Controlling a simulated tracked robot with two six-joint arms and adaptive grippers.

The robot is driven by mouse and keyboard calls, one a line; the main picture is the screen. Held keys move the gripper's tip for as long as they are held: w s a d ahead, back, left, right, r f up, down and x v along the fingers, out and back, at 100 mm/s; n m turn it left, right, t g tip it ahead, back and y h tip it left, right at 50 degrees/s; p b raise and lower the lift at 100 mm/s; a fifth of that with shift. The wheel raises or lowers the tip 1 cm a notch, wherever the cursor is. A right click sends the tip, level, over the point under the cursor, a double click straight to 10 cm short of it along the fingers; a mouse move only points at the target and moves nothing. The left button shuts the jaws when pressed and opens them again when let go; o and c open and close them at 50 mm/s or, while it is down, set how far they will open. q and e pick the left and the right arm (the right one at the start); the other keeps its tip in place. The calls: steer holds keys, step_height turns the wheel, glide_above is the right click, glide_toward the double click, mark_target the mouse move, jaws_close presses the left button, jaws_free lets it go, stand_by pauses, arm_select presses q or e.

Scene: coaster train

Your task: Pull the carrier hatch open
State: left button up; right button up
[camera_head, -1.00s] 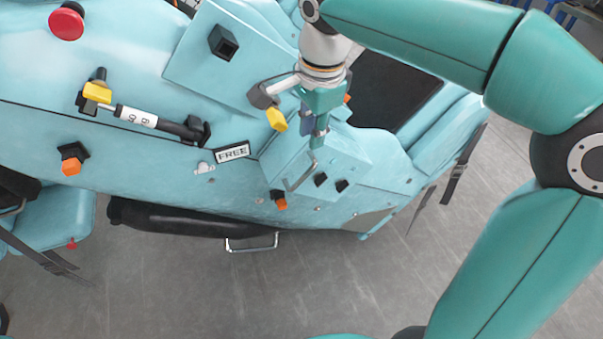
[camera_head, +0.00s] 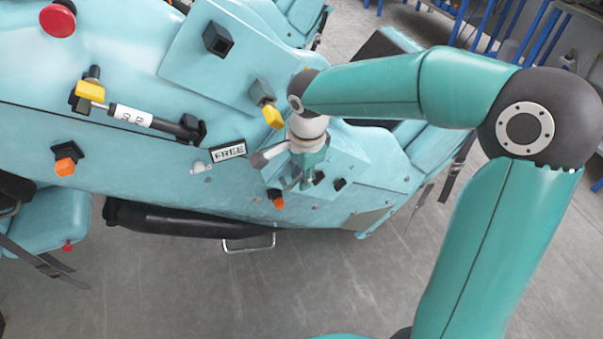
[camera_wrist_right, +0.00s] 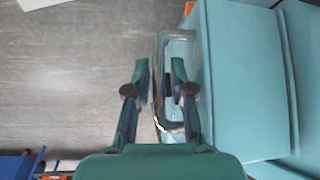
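The carrier hatch (camera_head: 345,165) is a light-blue panel on the side of the light-blue coaster car, and it looks closed. Its metal bar handle (camera_wrist_right: 159,105) shows in the right wrist view, standing off the panel's left side. My right gripper (camera_head: 305,181) is at the hatch front in the head view and hides the handle there. In the right wrist view the right gripper (camera_wrist_right: 161,68) has its two fingers apart, with the handle bar between them. Visible gaps remain, though contact is hard to tell. My left gripper is not in view.
A yellow-tipped knob (camera_head: 270,113), a FREE label (camera_head: 229,151) and an orange button (camera_head: 277,199) sit close around the gripper. A black-and-white cylinder (camera_head: 150,119) and red button (camera_head: 57,20) are further left. Grey floor (camera_head: 260,290) lies clear in front.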

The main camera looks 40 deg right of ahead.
jaws_close()
stand_by(0.4)
